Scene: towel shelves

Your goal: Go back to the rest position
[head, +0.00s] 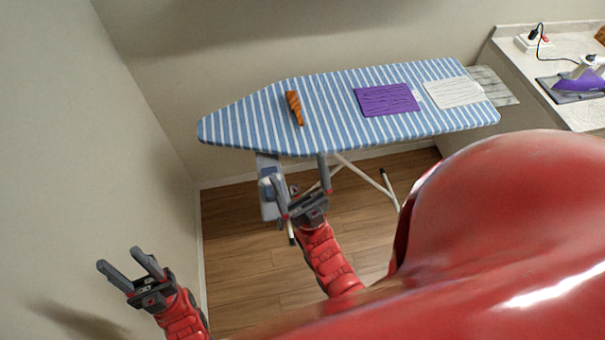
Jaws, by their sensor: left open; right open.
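My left gripper (128,268) is at the lower left, close to the wall. Its two dark fingers are spread, with nothing between them. My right gripper (300,184) is near the middle, in front of the ironing board's near edge. Its fingers are spread and it is empty. Both red arms reach up from the bottom of the view. The ironing board (340,92) has a blue and white striped cover and stands beyond both grippers.
On the board lie an orange-brown object (294,106), a purple folded cloth (386,99) and a white one (454,92). A counter (590,117) at the right holds a purple iron (583,82) and a power strip (533,43). Wooden floor (240,270) shows between my arms.

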